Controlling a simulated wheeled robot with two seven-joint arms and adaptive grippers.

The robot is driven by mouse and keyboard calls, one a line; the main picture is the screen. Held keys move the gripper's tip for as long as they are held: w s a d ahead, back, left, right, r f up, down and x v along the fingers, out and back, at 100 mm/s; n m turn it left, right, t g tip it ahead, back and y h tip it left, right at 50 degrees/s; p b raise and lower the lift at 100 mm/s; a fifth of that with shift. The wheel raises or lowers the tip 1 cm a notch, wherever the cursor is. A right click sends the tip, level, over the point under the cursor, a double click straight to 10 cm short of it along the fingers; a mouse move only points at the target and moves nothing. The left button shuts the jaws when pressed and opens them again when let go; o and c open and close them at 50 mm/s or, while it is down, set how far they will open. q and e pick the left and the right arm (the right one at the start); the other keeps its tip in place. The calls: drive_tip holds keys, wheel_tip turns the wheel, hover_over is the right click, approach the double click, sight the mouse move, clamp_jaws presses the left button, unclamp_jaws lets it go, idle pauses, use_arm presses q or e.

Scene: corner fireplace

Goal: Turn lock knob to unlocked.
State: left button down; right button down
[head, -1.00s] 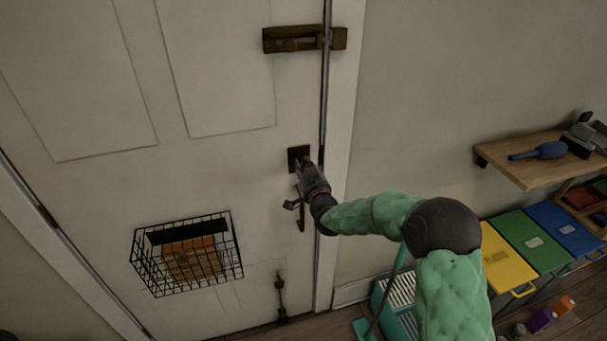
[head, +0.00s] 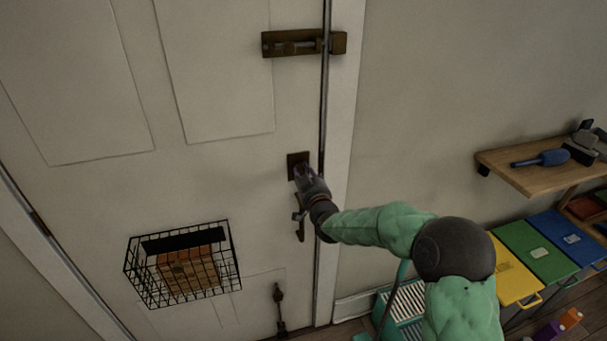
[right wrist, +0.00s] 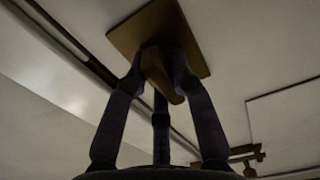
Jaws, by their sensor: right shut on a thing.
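The lock's square brown plate (head: 297,159) is on the white door (head: 220,130) near its right edge. The lock knob (right wrist: 160,72) shows in the right wrist view, standing out from the plate (right wrist: 125,32). My right gripper (head: 306,176) is at the plate, and in the wrist view its fingers (right wrist: 163,75) are shut on the knob from both sides. In the head view the gripper hides the knob. In the wrist view the plate looks tilted. My left gripper is not in view.
A slide bolt (head: 303,43) is above, across the door's edge. A door handle (head: 300,222) is just below my gripper. A wire basket (head: 182,264) hangs lower left. A wooden shelf (head: 535,170) and colored bins (head: 535,250) stand right.

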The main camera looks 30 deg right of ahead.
drive_tip(key=c, duration=1)
unclamp_jaws()
drive_tip(key=shift+c, duration=0.2)
drive_tip(key=shift+s, duration=0.1)
drive_tip(key=v, duration=1.1)
drive_tip(key=shift+s, duration=0.35)
drive_tip(key=shift+f, duration=0.1)
